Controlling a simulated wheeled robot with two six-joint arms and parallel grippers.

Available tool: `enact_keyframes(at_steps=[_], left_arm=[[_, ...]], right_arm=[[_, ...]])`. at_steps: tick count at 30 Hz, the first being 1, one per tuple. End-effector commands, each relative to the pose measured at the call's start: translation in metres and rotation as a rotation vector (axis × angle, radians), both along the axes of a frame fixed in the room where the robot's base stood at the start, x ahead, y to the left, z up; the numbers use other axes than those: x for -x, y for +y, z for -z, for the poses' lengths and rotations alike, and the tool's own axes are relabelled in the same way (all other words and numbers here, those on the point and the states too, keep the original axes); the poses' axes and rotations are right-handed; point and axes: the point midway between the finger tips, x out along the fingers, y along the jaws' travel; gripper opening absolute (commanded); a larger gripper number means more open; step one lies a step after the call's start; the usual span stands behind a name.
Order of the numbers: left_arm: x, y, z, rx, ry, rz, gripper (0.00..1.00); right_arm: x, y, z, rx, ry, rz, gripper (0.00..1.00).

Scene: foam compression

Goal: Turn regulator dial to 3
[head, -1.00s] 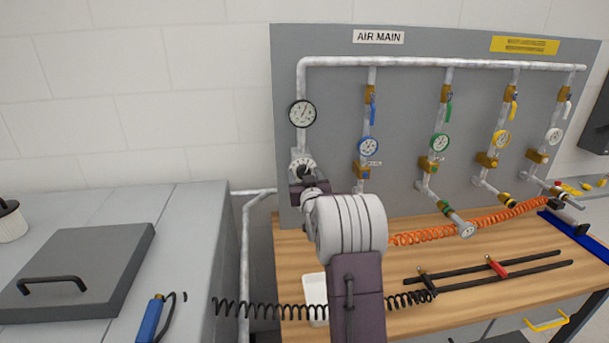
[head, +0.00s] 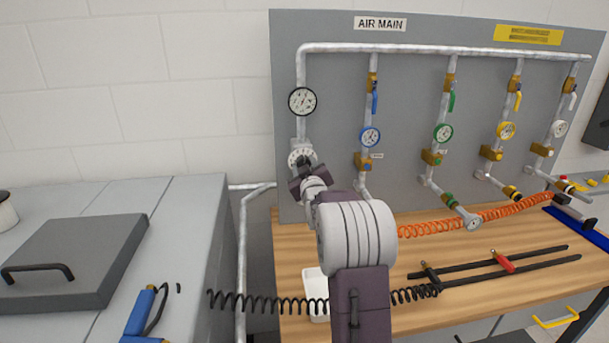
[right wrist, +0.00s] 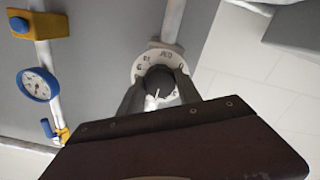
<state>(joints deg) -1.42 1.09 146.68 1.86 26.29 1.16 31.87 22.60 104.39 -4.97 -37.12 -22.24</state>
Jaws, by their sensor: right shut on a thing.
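The regulator dial (head: 301,156) is a white numbered face on the pipe below the round black-rimmed gauge (head: 302,101) at the left of the grey panel. In the right wrist view its dark knob (right wrist: 160,84) has a white pointer line, with the white numbered ring (right wrist: 143,66) around it. My right gripper (head: 303,172) is at the dial, its two fingers on either side of the knob, shut on it. The gripper hides the lower part of the dial in the head view. The digit at the pointer is too small to read surely. My left gripper is not in view.
Several coloured gauge lines, such as the blue gauge (head: 370,137), stand to the right on the panel. Below, the wooden bench (head: 470,284) bears black bars and an orange coiled hose (head: 440,229). A grey cabinet (head: 197,250) stands at the left.

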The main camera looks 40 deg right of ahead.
Motion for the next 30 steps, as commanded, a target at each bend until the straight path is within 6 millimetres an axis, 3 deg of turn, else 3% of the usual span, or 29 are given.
enact_keyframes(at_steps=[1,15,30], left_arm=[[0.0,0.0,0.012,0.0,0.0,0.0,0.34],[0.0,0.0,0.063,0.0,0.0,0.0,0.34],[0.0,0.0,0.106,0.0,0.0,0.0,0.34]], right_arm=[[0.0,0.0,0.005,0.038,0.018,-0.001,0.0],[0.0,0.001,0.006,0.429,0.235,-0.001,0.0],[0.0,0.001,0.005,0.766,0.425,-0.002,0.0]])
